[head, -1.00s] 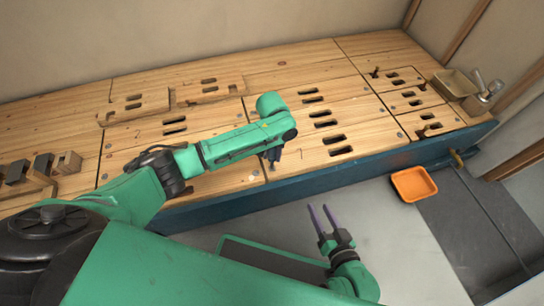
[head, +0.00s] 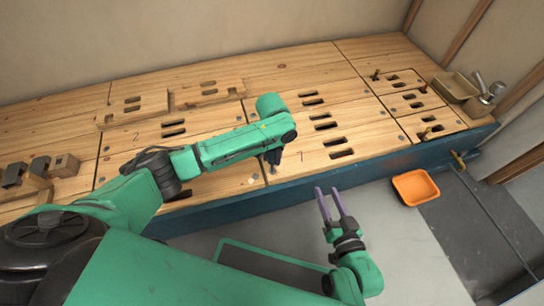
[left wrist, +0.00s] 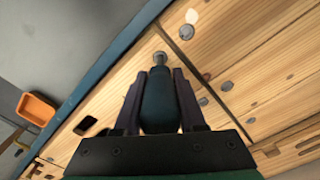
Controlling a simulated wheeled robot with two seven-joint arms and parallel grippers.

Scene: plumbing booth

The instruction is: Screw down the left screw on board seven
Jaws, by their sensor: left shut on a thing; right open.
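Board seven (head: 312,160), marked "7", is a pale wood panel with slots at the bench's front middle. My left gripper (head: 273,153) is above its left front corner. It is shut on a dark blue tool (left wrist: 158,100), held between both fingers in the left wrist view. A small silver round end (left wrist: 160,57) shows at the tool's far end. I cannot tell whether it is the tool tip or the screw head, or whether they touch. My right gripper (head: 330,205) is open and empty in front of the bench, over the floor.
A small pale peg (head: 250,181) stands on the neighbouring board to the left. Wooden blocks (head: 64,165) stand at far left.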

